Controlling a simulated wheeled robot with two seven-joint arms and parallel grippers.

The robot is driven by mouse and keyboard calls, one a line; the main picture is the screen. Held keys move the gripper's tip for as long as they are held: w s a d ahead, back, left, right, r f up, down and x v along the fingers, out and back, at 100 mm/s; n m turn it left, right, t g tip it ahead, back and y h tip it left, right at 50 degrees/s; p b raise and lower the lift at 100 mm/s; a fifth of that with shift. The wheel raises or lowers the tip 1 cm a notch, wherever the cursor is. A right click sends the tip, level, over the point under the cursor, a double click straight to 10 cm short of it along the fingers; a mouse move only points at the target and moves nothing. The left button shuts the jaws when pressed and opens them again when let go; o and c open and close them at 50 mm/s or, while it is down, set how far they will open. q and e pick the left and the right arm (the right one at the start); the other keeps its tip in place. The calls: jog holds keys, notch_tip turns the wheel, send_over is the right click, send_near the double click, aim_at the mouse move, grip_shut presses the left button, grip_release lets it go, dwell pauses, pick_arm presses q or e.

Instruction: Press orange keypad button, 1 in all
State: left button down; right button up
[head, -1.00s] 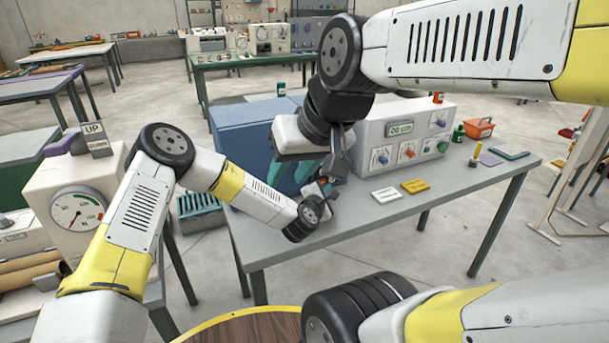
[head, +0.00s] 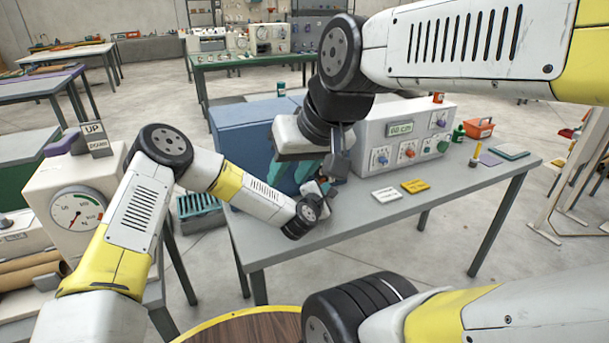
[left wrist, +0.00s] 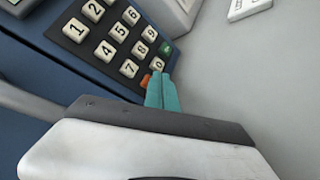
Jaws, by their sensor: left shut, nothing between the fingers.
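My left gripper (left wrist: 162,76) is shut and empty. Its teal fingertips lie right beside the orange button, by the 0 key, and partly cover the button's edge; I cannot tell whether they touch it. In the head view the keypad is hidden behind my right gripper (head: 292,175), whose teal fingers appear spread apart in front of the blue box (head: 240,125).
The grey table (head: 350,230) carries a cream control box (head: 400,140) with knobs and a display.

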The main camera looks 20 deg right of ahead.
pick_arm(q)
jog(key=shift+w, duration=0.45)
dwell(0.6)
jog(key=shift+s, duration=0.85)
jog(key=shift+s, duration=0.1)
jog(key=shift+s+d, duration=0.2)
jog(key=shift+s, duration=2.2)
